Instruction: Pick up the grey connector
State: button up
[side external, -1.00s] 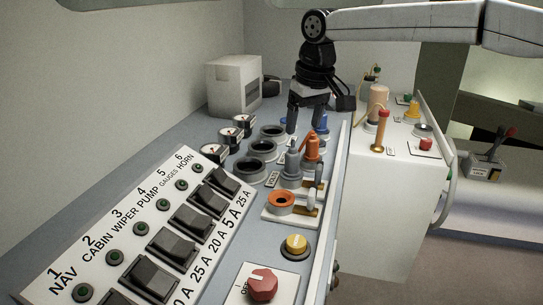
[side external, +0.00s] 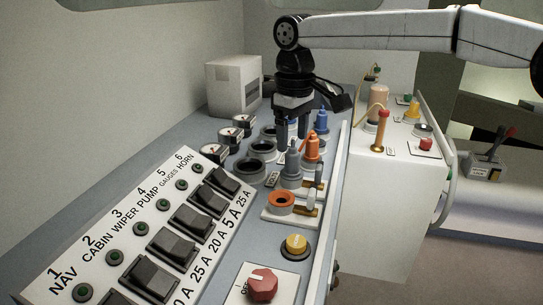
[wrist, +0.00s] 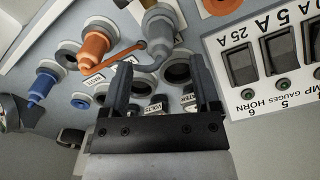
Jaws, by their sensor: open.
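The grey connector (side external: 291,172) stands upright on the panel in the side view, in front of the orange connector. In the wrist view the grey connector (wrist: 160,24) is at the top middle, with a grey cable curving from it. My gripper (side external: 291,142) points down, just behind the grey connector and apart from it. In the wrist view my gripper (wrist: 159,65) is open and empty, its two fingers spread on either side below the grey connector.
The orange connector (side external: 312,150) stands close beside the grey one, and the blue connector (side external: 321,122) is farther back. Empty dark sockets (side external: 250,170) lie to the left. An orange-ringed socket (side external: 281,203) and the switch panel (side external: 150,215) are nearer the camera.

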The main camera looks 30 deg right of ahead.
aim_at(292, 152)
jog(key=shift+f, duration=2.6)
grip_shut()
